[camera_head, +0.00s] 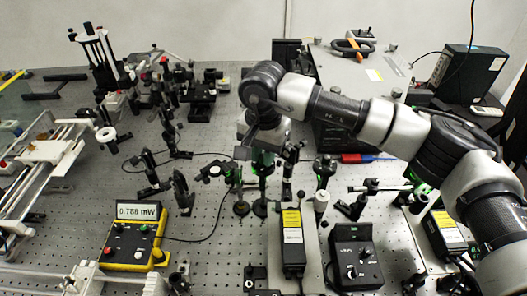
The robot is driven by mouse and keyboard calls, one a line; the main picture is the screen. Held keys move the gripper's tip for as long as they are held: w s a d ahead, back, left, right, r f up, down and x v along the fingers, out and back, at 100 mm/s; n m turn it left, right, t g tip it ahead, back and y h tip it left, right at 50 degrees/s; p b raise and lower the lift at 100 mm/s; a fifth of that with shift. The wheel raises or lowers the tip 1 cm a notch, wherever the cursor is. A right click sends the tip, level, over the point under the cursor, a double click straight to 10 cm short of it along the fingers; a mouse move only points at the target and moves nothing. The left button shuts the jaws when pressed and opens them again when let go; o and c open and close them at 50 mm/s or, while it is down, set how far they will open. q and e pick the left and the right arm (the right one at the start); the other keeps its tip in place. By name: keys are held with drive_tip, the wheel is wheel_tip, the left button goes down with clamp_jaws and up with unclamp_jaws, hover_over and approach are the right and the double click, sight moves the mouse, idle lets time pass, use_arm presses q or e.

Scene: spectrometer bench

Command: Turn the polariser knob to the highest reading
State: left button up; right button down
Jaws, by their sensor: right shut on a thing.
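My right gripper (262,157) points down over the middle of the optical bench, at the top of a post-mounted optic (262,180) with green light on it. The gripper is shut on the polariser knob, which its jaws and wrist mostly hide, so the knob's angle cannot be told. The yellow power meter (137,243) stands at the front left. Its display (140,211) seems to read 0.788 mW. My left gripper is not in view.
Post-mounted optics (324,172) stand close to the right of the gripper and others to its left. A black box with a yellow label (292,245) and a black control box (357,262) stand in front. A large grey box (345,135) is behind.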

drive_tip(key=shift+f+b, duration=0.15)
drive_tip(key=shift+b, duration=0.3)
drive_tip(key=m+b, duration=0.2)
drive_tip(key=b, duration=0.1)
drive_tip(key=shift+f+b, duration=0.15)
drive_tip(key=shift+b, duration=0.2)
drive_tip(key=shift+m+b, duration=0.35)
drive_tip(key=shift+m, duration=0.25)
drive_tip(key=shift+r, duration=0.3)
drive_tip(key=shift+m, duration=0.3)
drive_tip(key=c, duration=1)
unclamp_jaws()
drive_tip(key=shift+c, duration=0.2)
drive_tip(key=shift+r, duration=0.1)
